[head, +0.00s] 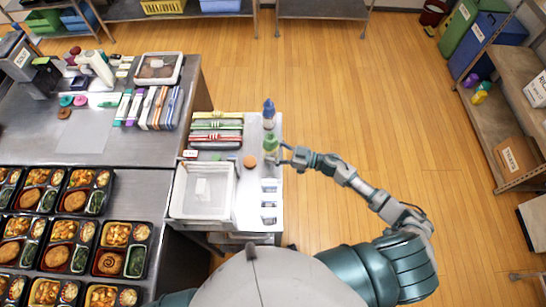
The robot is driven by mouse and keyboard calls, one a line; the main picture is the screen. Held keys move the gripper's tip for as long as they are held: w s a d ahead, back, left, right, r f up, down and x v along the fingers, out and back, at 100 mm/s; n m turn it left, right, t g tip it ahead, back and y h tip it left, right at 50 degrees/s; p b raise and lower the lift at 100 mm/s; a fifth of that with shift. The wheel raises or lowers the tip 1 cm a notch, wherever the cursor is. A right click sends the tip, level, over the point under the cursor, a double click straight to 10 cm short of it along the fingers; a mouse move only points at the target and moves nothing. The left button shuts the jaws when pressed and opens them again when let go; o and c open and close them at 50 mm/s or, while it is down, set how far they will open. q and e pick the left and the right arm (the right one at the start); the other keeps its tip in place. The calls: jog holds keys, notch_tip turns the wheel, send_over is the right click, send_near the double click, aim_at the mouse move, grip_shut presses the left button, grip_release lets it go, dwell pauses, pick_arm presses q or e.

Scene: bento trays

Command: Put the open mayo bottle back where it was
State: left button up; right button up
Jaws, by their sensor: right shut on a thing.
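My right gripper (281,152) is at the right edge of the narrow white-topped side table. It is shut on a small upright bottle (271,142) with a greenish body, which I take to be the mayo bottle; its label is too small to read. I cannot tell whether the held bottle touches the table. My left gripper is out of the picture.
The side table (247,215) also holds a white bin (203,190), a stack of coloured packs (216,130), a round brown item (249,161) and small containers (268,202). Filled bento trays (78,200) cover the left counter. The wooden floor to the right is clear.

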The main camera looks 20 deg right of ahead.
jog(key=shift+a+f, duration=0.1)
jog(key=shift+f, duration=0.35)
jog(key=shift+a+f+b, duration=0.15)
jog(key=shift+f, duration=0.5)
jog(key=shift+a+f+b, duration=0.15)
jog(key=shift+f, duration=0.45)
jog(key=shift+a+f, duration=0.1)
jog(key=shift+f, duration=0.05)
jog(key=o, duration=0.6)
jog(key=shift+d, duration=0.2)
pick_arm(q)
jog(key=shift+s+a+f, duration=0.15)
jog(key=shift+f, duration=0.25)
pick_arm(e)
jog(key=shift+d, duration=0.15)
